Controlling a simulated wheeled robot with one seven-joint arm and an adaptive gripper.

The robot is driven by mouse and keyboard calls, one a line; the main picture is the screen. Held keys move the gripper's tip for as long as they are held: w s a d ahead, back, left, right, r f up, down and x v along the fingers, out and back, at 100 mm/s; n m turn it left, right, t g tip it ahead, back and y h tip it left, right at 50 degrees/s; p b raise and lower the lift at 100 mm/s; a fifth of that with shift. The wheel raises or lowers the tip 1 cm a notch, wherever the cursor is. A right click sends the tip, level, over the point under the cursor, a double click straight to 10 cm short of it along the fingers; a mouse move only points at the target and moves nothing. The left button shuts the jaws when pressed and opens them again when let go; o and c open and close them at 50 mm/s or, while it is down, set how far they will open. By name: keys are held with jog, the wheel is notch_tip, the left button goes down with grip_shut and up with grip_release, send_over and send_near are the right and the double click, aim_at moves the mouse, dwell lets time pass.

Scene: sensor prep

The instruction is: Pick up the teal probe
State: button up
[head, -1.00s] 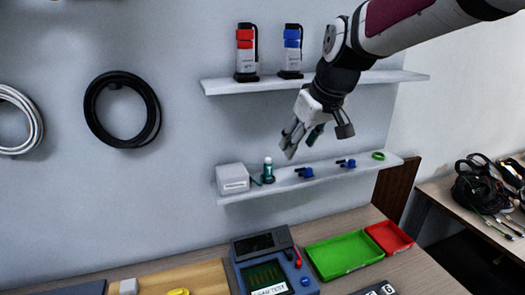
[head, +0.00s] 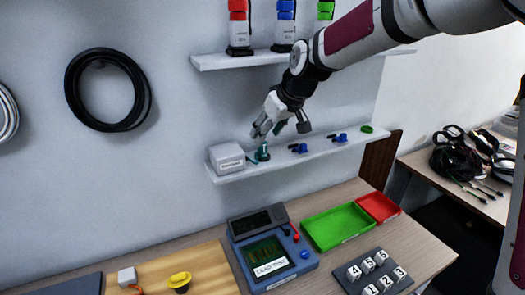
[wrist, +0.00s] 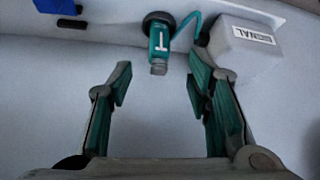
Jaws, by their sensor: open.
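The teal probe (wrist: 159,42) stands on the lower wall shelf (head: 320,150) beside a white box, with a cable running towards the box. In the wrist view my gripper (wrist: 160,90) is open and empty. Its two fingers lie either side of the probe's line, and the probe's grey tip points down between them, a little beyond the fingertips. I cannot tell the exact gap.
The white box (head: 228,158) is close to the right finger in the wrist view. Blue parts (head: 299,148) and a green ring (head: 367,129) lie along the shelf. The upper shelf (head: 218,61) holds several bottle-like devices. Below are a tester (head: 270,262), green tray (head: 338,228) and red tray (head: 378,207).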

aim_at(263, 147)
jog(key=shift+x, duration=2.6)
grip_shut()
